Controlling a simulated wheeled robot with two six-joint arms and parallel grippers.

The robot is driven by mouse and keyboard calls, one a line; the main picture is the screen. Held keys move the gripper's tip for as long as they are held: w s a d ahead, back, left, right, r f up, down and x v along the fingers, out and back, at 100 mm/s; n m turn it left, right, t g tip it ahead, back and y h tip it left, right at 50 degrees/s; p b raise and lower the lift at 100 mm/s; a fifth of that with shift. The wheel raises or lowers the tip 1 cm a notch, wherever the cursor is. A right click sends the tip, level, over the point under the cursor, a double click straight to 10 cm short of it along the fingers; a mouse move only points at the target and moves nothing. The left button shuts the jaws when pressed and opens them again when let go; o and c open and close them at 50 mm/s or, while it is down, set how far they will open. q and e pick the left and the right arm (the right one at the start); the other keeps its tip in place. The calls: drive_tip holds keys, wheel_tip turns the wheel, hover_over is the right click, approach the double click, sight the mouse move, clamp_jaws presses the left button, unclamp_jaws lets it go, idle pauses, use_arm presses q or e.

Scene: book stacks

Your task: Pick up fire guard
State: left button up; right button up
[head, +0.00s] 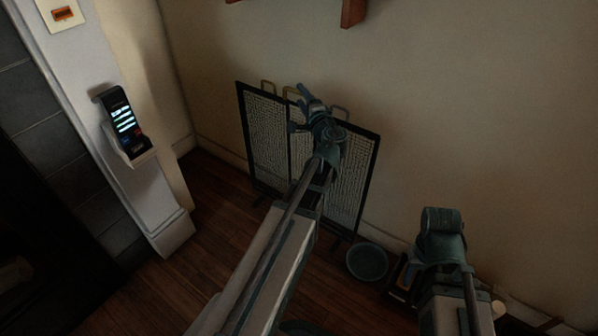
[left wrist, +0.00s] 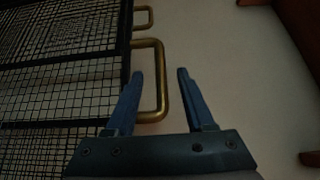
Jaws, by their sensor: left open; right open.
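The fire guard (head: 268,138) is a dark-framed, folding mesh screen with brass handles on top. It stands on the floor close to the wall in the head view. My left gripper (head: 303,108) is at its upper middle and hides part of it. In the left wrist view the mesh (left wrist: 60,90) fills the left side. My left gripper (left wrist: 160,74) is open, with a brass handle (left wrist: 162,75) showing between its two fingers; contact cannot be told. My right gripper (head: 440,222) is at the lower right, away from the guard, its fingers hard to make out.
A round dark bowl (head: 367,262) sits on the floor right of the guard. A pillar (head: 150,190) with a card terminal (head: 124,124) stands at the left. A wooden piece (head: 353,12) juts out above. Wooden floor (head: 215,205) lies open left of the guard.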

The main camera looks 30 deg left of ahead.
sight(299, 93)
use_arm(q)
drive_tip(key=x, duration=0.3)
clamp_jaws()
idle(1.4)
